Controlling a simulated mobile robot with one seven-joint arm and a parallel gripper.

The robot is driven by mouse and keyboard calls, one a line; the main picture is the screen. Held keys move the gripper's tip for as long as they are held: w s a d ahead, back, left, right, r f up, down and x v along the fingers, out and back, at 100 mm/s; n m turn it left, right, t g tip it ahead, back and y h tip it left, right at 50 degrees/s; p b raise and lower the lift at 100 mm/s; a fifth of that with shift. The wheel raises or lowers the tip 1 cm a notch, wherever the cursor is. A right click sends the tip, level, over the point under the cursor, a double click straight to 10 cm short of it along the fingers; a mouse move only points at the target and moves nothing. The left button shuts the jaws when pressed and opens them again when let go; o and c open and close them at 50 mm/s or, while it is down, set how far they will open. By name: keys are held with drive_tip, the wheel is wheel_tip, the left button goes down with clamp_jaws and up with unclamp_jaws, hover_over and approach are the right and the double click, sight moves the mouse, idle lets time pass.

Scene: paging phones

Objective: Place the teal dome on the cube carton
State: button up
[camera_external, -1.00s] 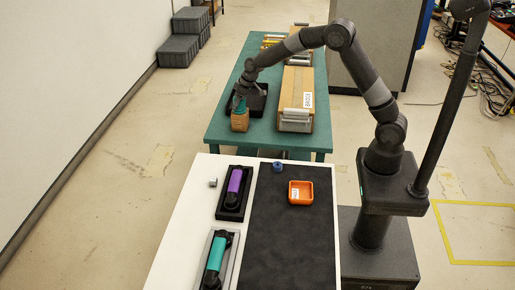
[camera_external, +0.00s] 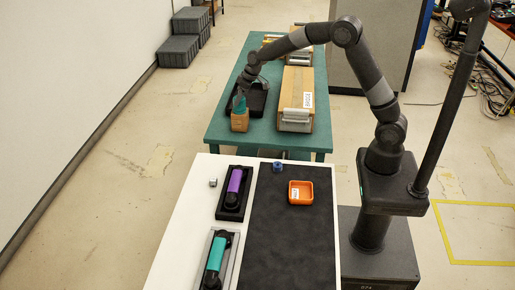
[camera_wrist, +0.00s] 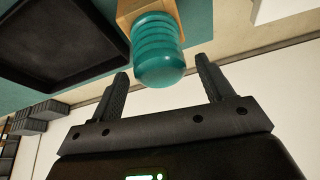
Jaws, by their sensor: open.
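The teal dome (camera_wrist: 158,52) sits on the cube carton (camera_wrist: 130,10), a small brown box, as the wrist view shows. In the outside view the teal dome (camera_external: 239,104) is on top of the cube carton (camera_external: 240,122) near the front left of the green table. My gripper (camera_wrist: 165,88) is open and empty, with its two fingers apart on either side of the dome's rounded end and clear of it. In the outside view my gripper (camera_external: 243,88) is just above and behind the dome, and its fingers are hard to make out.
A black tray (camera_wrist: 62,72) lies beside the carton on the green table (camera_external: 222,122). A long carton (camera_external: 309,92) stands to the right. On the nearer white table are a purple phone (camera_external: 234,181), a teal phone (camera_external: 216,254) and an orange bin (camera_external: 300,200).

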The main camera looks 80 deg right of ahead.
drive_tip(key=v, duration=0.8)
drive_tip(key=s+a+r, duration=0.5)
drive_tip(key=s+a, duration=0.2)
drive_tip(key=s, duration=0.2)
drive_tip(key=s+a+r, duration=0.5)
drive_tip(key=s+a, duration=0.2)
drive_tip(key=s, duration=0.1)
drive_tip(key=s+a+f, duration=0.1)
drive_tip(key=s+a, duration=0.2)
drive_tip(key=s, duration=0.6)
drive_tip(key=s+a+f+n+t, duration=0.1)
drive_tip(key=s+a, duration=0.3)
drive_tip(key=s, duration=0.6)
drive_tip(key=shift+s+f, duration=0.2)
drive_tip(key=shift+f, duration=0.4)
